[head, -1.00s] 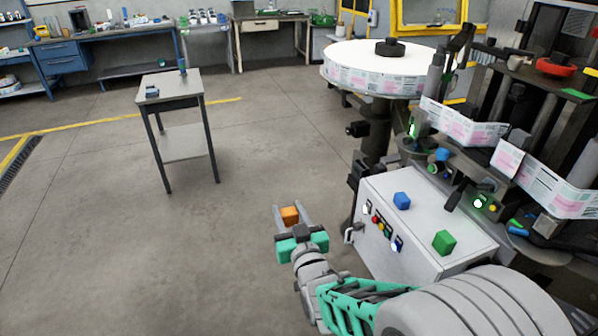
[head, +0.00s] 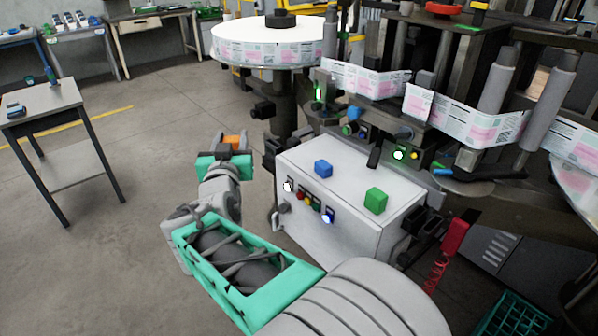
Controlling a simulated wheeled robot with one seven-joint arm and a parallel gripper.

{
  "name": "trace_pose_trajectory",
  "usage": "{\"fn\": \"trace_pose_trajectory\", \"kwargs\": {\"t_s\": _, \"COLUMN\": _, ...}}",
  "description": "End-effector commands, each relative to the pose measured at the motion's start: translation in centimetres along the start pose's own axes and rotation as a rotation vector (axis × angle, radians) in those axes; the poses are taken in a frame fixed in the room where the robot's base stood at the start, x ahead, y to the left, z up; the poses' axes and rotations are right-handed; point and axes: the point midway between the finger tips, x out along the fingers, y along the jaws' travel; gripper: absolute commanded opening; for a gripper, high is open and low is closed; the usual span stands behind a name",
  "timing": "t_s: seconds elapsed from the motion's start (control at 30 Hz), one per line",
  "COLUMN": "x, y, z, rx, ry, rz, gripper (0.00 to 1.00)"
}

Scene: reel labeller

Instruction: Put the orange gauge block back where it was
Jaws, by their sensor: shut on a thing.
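The orange gauge block (head: 236,142) is between the fingers of my gripper (head: 235,143), which is shut on it. My gripper holds it in the air, left of the white control box (head: 330,205). The fingers and my gripper's body hide part of the block. A blue block (head: 323,169) and a green block (head: 376,200) sit apart on top of the control box.
The labelling machine with its large label reel (head: 266,42) stands behind the box. A small grey side table (head: 45,99) stands at the left, with open floor between. A green crate (head: 512,315) is at the lower right.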

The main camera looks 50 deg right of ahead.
Motion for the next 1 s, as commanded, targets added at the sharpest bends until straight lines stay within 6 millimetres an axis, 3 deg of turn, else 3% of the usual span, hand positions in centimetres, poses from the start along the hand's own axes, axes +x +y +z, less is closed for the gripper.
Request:
{"fn": "trace_pose_trajectory", "kwargs": {"t_s": 0.03, "x": 0.3, "y": 3.2, "z": -0.1, "rx": 0.005, "ry": 0.006, "rz": 0.097, "gripper": 0.00}}
{"fn": "trace_pose_trajectory", "kwargs": {"t_s": 0.1, "x": 0.0, "y": 7.6, "z": -1.2, "rx": 0.006, "ry": 0.004, "rz": 0.230, "gripper": 0.00}}
{"fn": "trace_pose_trajectory", "kwargs": {"t_s": 0.2, "x": -1.1, "y": 12.6, "z": -2.4, "rx": 0.004, "ry": 0.004, "rz": 0.386, "gripper": 0.00}}
{"fn": "trace_pose_trajectory", "kwargs": {"t_s": 0.33, "x": -2.6, "y": 16.5, "z": -3.3, "rx": 0.000, "ry": 0.002, "rz": 0.510, "gripper": 0.00}}
{"fn": "trace_pose_trajectory", "kwargs": {"t_s": 0.47, "x": -2.5, "y": 17.8, "z": -3.4, "rx": -0.004, "ry": -0.002, "rz": 0.554, "gripper": 0.00}}
{"fn": "trace_pose_trajectory", "kwargs": {"t_s": 0.57, "x": -0.5, "y": 17.8, "z": -2.5, "rx": -0.007, "ry": -0.005, "rz": 0.557, "gripper": 0.00}}
{"fn": "trace_pose_trajectory", "kwargs": {"t_s": 0.8, "x": 6.5, "y": 17.3, "z": 0.8, "rx": -0.009, "ry": -0.005, "rz": 0.554, "gripper": 0.00}}
{"fn": "trace_pose_trajectory", "kwargs": {"t_s": 1.0, "x": 9.6, "y": 17.0, "z": 4.9, "rx": -0.006, "ry": -0.002, "rz": 0.550, "gripper": 0.00}}
